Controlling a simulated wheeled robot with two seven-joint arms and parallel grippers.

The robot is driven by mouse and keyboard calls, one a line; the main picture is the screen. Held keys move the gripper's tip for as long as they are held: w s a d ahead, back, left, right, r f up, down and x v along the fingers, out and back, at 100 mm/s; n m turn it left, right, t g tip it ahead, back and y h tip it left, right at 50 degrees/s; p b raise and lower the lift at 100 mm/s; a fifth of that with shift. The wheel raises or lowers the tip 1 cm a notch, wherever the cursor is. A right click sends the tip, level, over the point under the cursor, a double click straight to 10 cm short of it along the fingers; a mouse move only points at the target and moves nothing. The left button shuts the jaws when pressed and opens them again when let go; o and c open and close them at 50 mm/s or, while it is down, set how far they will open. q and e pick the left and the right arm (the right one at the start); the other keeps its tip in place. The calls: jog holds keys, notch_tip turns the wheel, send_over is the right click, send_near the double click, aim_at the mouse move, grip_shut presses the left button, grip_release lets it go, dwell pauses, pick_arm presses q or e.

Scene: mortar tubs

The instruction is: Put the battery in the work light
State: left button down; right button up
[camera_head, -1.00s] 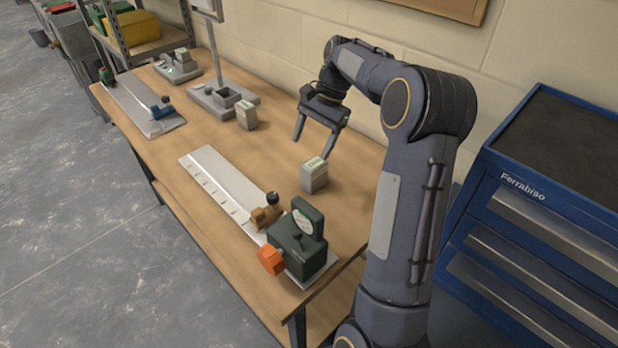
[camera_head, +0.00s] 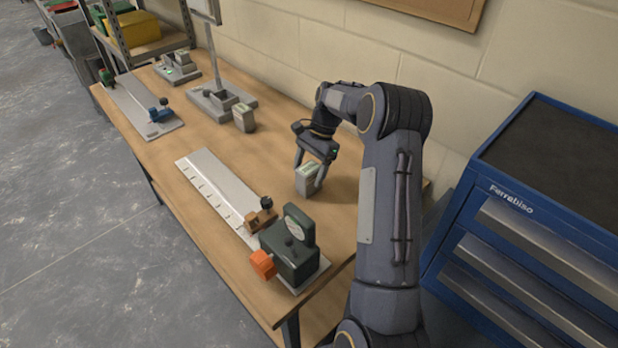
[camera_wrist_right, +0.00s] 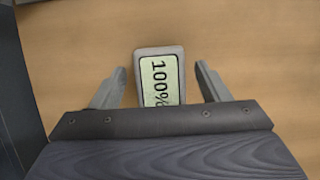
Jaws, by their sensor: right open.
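A small grey battery (camera_head: 306,183) stands upright on the wooden bench. In the right wrist view the battery (camera_wrist_right: 160,80) shows a pale label reading "100%". My right gripper (camera_head: 310,172) is open, with one finger on either side of this battery; in the right wrist view a gap shows between each finger (camera_wrist_right: 160,69) and it. The work light appears to be the grey stand with a pole and base (camera_head: 237,99) near the wall; its head is cut off at the top. A second similar battery (camera_head: 244,118) stands beside that base. My left gripper is out of view.
A dark green device with an orange knob (camera_head: 291,253) sits at the bench's near end, beside a long metal rail (camera_head: 210,185). A grey charger-like unit (camera_head: 177,68) and another rail (camera_head: 140,105) are farther left. A blue drawer cabinet (camera_head: 530,200) stands right.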

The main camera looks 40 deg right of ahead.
jog(key=shift+c, duration=0.3)
jog(key=c, duration=1.2)
jog(key=shift+c, duration=1.1)
jog(key=shift+r, duration=0.15)
